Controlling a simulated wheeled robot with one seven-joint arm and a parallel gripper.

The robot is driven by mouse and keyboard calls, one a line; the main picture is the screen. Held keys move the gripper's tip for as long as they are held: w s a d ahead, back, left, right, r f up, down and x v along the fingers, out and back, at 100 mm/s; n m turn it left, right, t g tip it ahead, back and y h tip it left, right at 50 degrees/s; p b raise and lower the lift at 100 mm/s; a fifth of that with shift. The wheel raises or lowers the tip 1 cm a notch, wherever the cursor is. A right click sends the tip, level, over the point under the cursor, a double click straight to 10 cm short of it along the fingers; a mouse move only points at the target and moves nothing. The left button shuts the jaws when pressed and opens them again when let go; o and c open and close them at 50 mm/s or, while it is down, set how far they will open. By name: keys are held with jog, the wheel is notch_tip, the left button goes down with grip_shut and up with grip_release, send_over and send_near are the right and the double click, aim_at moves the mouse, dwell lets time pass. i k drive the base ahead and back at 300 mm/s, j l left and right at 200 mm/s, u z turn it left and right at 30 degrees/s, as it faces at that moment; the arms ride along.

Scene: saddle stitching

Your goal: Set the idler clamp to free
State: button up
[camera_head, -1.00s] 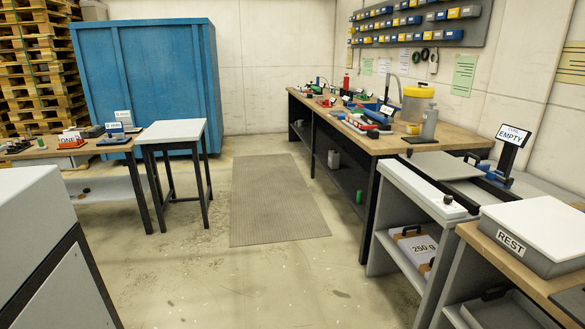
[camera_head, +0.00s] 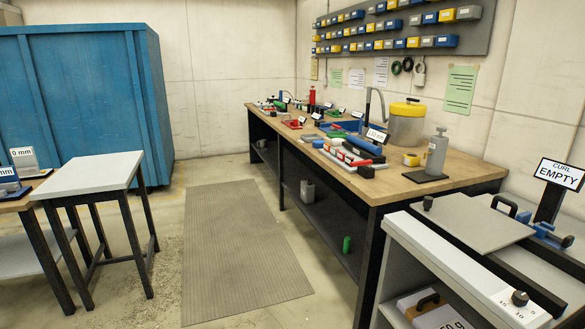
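I cannot make out for certain which part is the idler clamp. A black knob (camera_head: 519,298) sits on a white strip with a printed scale at the near right. Whether either is set to free is too small to tell. My gripper is in none of the current view.
A long workbench (camera_head: 455,167) with tools, a yellow-lidded container (camera_head: 406,123) and a grey bottle (camera_head: 436,155) runs along the right. A white-topped stool (camera_head: 92,175) stands at left, before a blue cabinet (camera_head: 85,100). The floor mat (camera_head: 240,250) between is clear.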

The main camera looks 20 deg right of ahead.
aim_at(368, 163)
jog(key=i+l+z, duration=0.2)
jog(key=i+l, duration=0.25)
jog(key=i+l+z, duration=0.15)
jog(key=i+l, duration=0.25)
jog(key=i, duration=0.2)
jog(key=j, duration=0.7)
jog(key=i+j+z, duration=0.1)
jog(key=i+j, duration=0.55)
jog(key=j, duration=0.15)
jog(key=i+j, duration=0.15)
jog(key=i, duration=0.45)
jog(key=i+j+z, duration=0.1)
jog(key=i, duration=0.55)
jog(key=l, duration=0.15)
jog(key=i, duration=0.05)
